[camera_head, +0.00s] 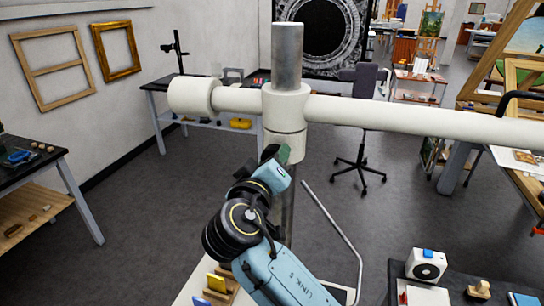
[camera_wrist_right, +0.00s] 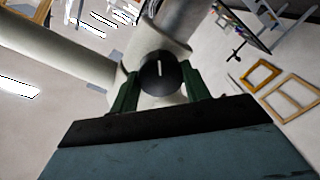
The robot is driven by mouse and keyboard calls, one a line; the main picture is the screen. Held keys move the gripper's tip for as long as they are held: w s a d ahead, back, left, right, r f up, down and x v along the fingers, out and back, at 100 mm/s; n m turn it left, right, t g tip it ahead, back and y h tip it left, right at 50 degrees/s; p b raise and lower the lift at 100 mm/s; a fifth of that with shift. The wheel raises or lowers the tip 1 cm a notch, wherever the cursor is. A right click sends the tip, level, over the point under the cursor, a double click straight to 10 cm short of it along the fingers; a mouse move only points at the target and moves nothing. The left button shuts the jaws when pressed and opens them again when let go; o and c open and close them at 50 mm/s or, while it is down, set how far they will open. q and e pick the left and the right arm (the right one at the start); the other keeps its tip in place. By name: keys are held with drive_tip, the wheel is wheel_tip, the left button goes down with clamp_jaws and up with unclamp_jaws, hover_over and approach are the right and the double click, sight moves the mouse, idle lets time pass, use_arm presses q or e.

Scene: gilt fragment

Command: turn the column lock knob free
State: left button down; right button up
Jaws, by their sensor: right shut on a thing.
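The column lock knob (camera_wrist_right: 158,74) is a round black knob with a white line, seen face-on in the right wrist view. The line stands nearly upright in that picture. The knob sits on the white collar (camera_head: 284,104) around the steel column (camera_head: 288,55). My right gripper (camera_wrist_right: 160,88) is shut on the knob, one green finger at each side. In the head view my right gripper (camera_head: 284,155) is at the collar's lower part and the knob is hidden. My left gripper is in neither view.
A long white horizontal tube (camera_head: 410,117) runs through the collar, with a thick white end (camera_head: 190,97) at left. A thin bent metal rod (camera_head: 335,225) rises right of the column. A dark bench (camera_head: 30,165) stands at left. An office chair (camera_head: 360,165) stands behind on open floor.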

drive_tip(key=shift+a+n, duration=0.1)
drive_tip(key=shift+n, duration=3.5)
drive_tip(key=o, duration=1)
drive_tip(key=v, duration=0.7)
drive_tip(key=shift+s+a, duration=0.1)
drive_tip(key=shift+s, duration=0.15)
